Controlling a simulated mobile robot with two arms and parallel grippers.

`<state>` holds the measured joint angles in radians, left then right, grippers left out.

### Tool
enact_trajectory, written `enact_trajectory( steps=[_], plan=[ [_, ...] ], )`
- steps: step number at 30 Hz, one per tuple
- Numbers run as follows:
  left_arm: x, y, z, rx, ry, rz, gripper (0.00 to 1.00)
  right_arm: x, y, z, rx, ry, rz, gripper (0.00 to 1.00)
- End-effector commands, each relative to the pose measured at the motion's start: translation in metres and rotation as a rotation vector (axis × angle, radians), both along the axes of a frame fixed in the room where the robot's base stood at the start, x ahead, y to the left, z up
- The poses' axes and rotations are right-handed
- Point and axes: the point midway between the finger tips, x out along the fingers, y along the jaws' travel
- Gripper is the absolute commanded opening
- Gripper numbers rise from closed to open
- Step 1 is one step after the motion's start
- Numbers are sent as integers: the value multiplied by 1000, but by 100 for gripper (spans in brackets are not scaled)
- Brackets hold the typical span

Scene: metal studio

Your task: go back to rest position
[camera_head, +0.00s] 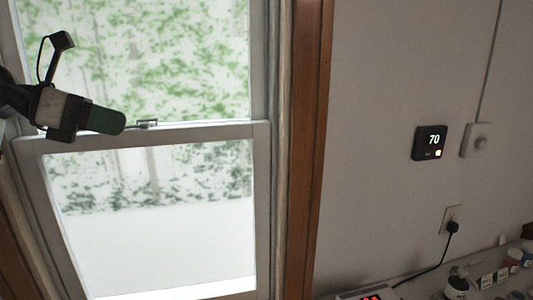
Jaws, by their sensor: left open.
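My left gripper (106,120) comes in from the left edge, in front of the window (150,230). It points to the right, with a dark green end and a small black part on a thin stalk above it. I see it nearly side-on, so its fingers overlap. It is open and nothing shows in it. Whether it touches the window frame cannot be told from this view. My right gripper is not in view.
A wooden trim (307,150) borders the window. On the wall are a black thermostat (429,142) reading 70, a grey switch plate (476,141) and an outlet (451,219) with a black plug and cord. Several small items, including a dark round one (460,284), stand at the lower right.

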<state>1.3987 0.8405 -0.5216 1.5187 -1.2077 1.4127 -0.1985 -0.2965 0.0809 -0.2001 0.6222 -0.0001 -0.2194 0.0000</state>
Motion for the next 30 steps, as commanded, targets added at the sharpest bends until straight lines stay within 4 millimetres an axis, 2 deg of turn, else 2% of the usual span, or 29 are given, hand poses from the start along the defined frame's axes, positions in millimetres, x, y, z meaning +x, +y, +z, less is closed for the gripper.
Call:
enact_trajectory(
  steps=[1,6,9,11,14,17,20,23,26,27,29,30],
  plan=[
    [4,-19,-13,-72,15,-31,44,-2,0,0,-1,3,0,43],
    [8,-78,-44,-459,97,-101,44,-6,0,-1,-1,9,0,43],
    [8,-97,-61,-726,187,-96,44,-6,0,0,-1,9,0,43],
    [8,-103,-72,-888,254,-71,44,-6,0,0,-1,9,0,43],
    [11,-103,-95,-1156,382,7,44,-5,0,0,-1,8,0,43],
    [14,-93,-127,-1415,530,131,44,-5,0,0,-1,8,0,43],
    [14,-78,-171,-1652,689,305,44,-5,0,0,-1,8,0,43],
    [8,-62,-226,-1861,857,528,44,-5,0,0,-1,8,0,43],
    [-10,-47,-288,-2033,1025,798,44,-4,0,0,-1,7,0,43],
    [-21,-42,-314,-2089,1091,918,44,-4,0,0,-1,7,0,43],
    [-43,-36,-354,-2157,1191,1113,44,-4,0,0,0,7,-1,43],
    [-60,-33,-379,-2190,1253,1249,44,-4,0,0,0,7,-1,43]
  ],
)
